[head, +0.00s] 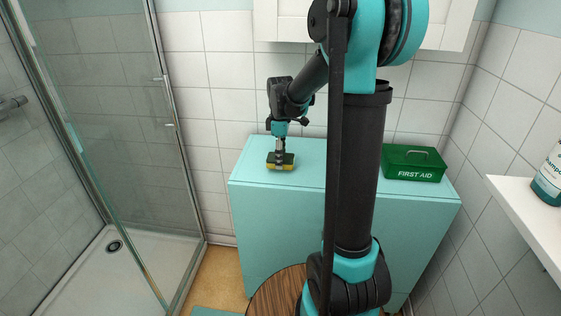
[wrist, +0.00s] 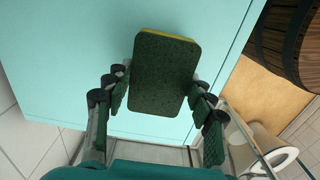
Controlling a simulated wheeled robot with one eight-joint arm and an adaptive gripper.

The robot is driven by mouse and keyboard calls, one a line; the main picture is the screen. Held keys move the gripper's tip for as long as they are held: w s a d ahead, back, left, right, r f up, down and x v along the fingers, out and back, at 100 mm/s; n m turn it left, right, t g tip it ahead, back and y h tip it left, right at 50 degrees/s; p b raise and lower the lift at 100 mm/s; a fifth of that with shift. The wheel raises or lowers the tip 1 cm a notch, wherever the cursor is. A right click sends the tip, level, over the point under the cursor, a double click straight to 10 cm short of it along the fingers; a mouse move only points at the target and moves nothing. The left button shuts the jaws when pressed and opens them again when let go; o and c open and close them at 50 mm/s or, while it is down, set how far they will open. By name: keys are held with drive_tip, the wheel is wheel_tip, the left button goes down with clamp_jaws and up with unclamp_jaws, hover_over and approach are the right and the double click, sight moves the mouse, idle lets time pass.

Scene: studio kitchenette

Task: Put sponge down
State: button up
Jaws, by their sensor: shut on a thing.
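The sponge (head: 281,161), dark green on top with a yellow layer beneath, is at the left part of the turquoise cabinet top (head: 330,180). In the wrist view the sponge (wrist: 162,75) shows its dark green face between the fingers. My gripper (head: 280,150) points down over the sponge from above. In the wrist view my gripper (wrist: 160,90) has its fingers on both sides of the sponge and is shut on it. I cannot tell whether the sponge's underside touches the cabinet top.
A green first aid box (head: 413,163) stands at the right of the cabinet top. A glass shower screen (head: 115,130) is to the left. A white shelf (head: 535,215) with a shampoo bottle (head: 549,178) is at the right. The cabinet top around the sponge is clear.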

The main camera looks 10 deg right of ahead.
drive_tip(key=shift+f, duration=0.85)
drive_tip(key=shift+f, duration=0.1)
drive_tip(key=o, duration=1.2)
wheel_tip(320, 180, up, 12)
drive_tip(key=shift+s, duration=0.15)
